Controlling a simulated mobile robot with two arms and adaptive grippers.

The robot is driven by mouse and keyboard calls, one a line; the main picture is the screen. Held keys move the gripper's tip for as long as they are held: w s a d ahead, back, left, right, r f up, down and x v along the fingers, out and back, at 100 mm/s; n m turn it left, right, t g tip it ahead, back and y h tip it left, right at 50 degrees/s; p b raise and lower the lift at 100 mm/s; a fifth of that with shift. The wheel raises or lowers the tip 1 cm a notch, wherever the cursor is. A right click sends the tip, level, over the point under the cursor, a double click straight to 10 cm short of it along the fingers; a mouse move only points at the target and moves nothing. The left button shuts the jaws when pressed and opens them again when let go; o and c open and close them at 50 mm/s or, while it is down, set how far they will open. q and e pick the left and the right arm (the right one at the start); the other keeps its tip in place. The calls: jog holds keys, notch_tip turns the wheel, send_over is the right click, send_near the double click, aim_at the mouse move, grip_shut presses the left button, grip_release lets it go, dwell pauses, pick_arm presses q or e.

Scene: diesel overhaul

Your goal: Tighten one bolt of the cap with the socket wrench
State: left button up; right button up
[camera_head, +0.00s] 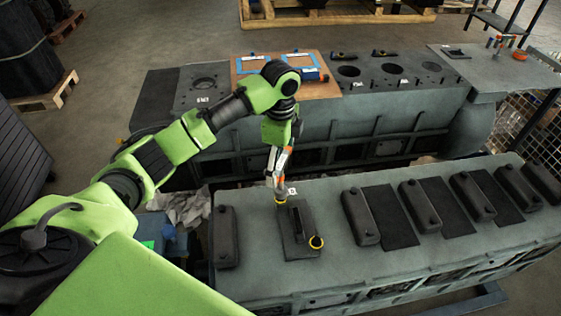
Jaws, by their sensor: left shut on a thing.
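My left gripper (279,164) reaches down over the near engine block. It is shut on the socket wrench (279,187), which looks small and upright below the fingers; its details are hard to make out. The wrench's lower end is at the back end of a dark cap (299,222), by a yellow ring (281,201). My right gripper is out of view.
Several dark caps stand along the near block (330,215), one left (226,238) and others right (360,218). A second block behind carries a brown board (316,88) with blue-framed trays. A table (500,75) with small tools stands back right. Crumpled cloth (185,205) lies left.

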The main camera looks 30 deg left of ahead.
pick_arm(q)
jog(key=n, duration=1.2)
jog(key=shift+n, duration=0.4)
jog(key=n, duration=0.5)
jog(key=shift+s+d+n, duration=0.1)
jog(key=shift+n, duration=0.2)
jog(key=n, duration=0.5)
jog(key=shift+f, duration=0.1)
